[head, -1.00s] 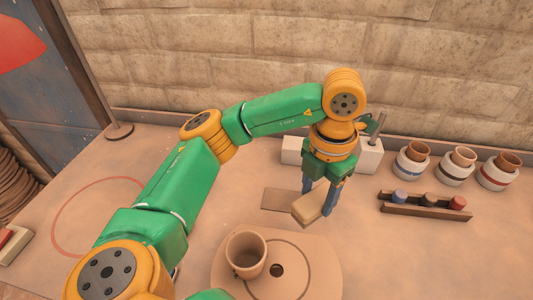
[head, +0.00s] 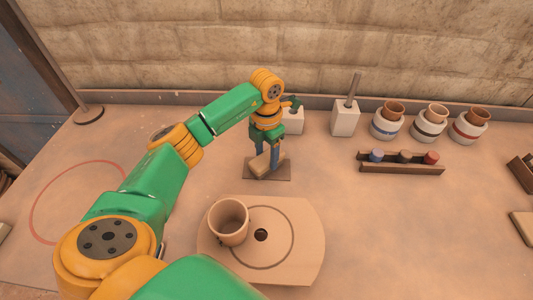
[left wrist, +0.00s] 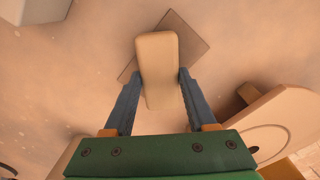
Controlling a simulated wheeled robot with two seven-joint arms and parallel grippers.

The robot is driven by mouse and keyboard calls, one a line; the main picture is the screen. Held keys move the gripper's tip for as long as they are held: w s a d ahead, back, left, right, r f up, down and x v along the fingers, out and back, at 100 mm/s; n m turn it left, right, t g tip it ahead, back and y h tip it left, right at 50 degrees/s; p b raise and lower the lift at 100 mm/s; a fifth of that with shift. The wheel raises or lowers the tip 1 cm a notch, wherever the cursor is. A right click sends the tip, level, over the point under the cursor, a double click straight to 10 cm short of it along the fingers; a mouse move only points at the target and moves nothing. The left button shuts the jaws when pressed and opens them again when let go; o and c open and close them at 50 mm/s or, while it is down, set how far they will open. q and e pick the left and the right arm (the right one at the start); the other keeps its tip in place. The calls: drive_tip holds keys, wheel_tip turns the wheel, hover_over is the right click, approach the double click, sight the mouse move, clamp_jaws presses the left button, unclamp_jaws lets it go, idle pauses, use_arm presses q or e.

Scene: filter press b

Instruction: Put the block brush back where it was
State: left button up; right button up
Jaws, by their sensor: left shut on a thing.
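The block brush (head: 259,166) is a pale tan block with rounded edges. My left gripper (head: 267,158) is shut on it, a blue finger on each side. In the head view the brush overlaps a flat brown mat (head: 283,173) behind the round board. In the left wrist view the brush (left wrist: 158,62) lies between the fingers, across part of the mat (left wrist: 190,42) and turned relative to it. I cannot tell whether it touches the mat. My right gripper is not in view.
A tan cup (head: 229,222) stands on the board (head: 305,235) in front. White blocks, one holding a rod (head: 345,118), and several banded jars (head: 430,128) stand along the wall. A dark rack (head: 402,169) is at right. A red ring marks the left tabletop.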

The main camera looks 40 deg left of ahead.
sight(267, 157)
use_arm(q)
drive_tip(key=shift+f, duration=0.2)
drive_tip(key=o, duration=1.3)
drive_tip(key=shift+r, duration=0.1)
drive_tip(key=shift+r, duration=0.1)
wheel_tip(267, 157, up, 7)
drive_tip(key=shift+w+r, duration=0.1)
wheel_tip(267, 157, up, 5)
drive_tip(key=shift+p, duration=0.75)
